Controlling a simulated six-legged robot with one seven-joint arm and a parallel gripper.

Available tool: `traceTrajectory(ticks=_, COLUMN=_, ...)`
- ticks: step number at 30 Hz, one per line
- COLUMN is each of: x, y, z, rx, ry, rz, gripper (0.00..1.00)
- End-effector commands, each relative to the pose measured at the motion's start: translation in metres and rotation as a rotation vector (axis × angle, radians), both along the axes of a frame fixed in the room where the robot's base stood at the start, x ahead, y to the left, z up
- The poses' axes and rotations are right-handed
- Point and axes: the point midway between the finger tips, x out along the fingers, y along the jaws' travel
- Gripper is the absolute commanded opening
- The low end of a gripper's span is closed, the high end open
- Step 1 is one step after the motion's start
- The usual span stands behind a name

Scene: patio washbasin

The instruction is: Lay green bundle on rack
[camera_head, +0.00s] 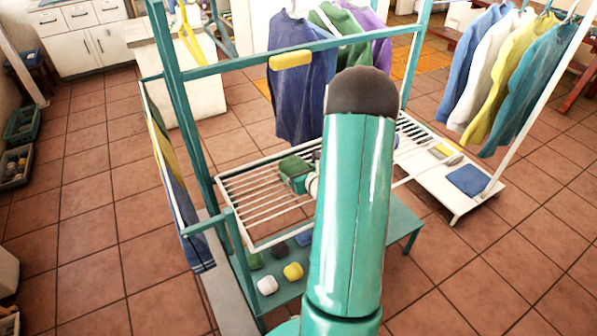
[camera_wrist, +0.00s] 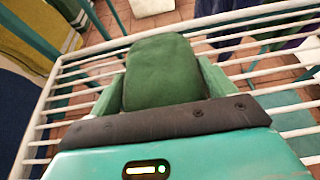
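The green bundle (camera_head: 294,165) is a dark green folded cloth at the white slatted rack (camera_head: 245,195), near its middle. In the wrist view the bundle (camera_wrist: 160,70) fills the space between the two green fingers of my gripper (camera_wrist: 161,88), which press along its sides. In the head view my gripper (camera_head: 297,178) is partly hidden behind my arm. The rack's bars (camera_wrist: 262,30) pass beneath and around the bundle. Whether its underside touches the bars is hidden.
Garments (camera_head: 300,75) hang behind. A lower teal shelf (camera_head: 395,225) holds a white bundle (camera_head: 267,286), a yellow bundle (camera_head: 293,271) and others. Tiled floor is open at left.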

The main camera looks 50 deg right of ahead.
Motion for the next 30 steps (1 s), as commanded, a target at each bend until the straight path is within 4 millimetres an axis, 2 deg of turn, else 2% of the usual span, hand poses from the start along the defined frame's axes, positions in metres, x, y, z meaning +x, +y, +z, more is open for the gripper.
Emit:
traceTrajectory(ticks=1, x=0.0, y=0.0, z=0.0, rx=0.0, ry=0.0, rz=0.0, gripper=0.92)
traceTrajectory(ticks=3, x=0.0, y=0.0, z=0.0, rx=0.0, ry=0.0, rz=0.0, gripper=1.0)
traceTrajectory(ticks=13, x=-0.004, y=0.001, z=0.005, rx=0.0, ry=0.001, rz=-0.001, gripper=1.0)
traceTrajectory(ticks=17, x=-0.022, y=0.006, z=0.012, rx=0.0, ry=0.002, rz=-0.002, gripper=1.0)
traceTrajectory(ticks=27, x=-0.084, y=0.027, z=0.04, rx=-0.001, ry=0.0, rz=-0.003, gripper=1.0)
traceTrajectory(ticks=30, x=-0.097, y=0.031, z=0.046, rx=-0.001, ry=0.0, rz=-0.002, gripper=1.0)
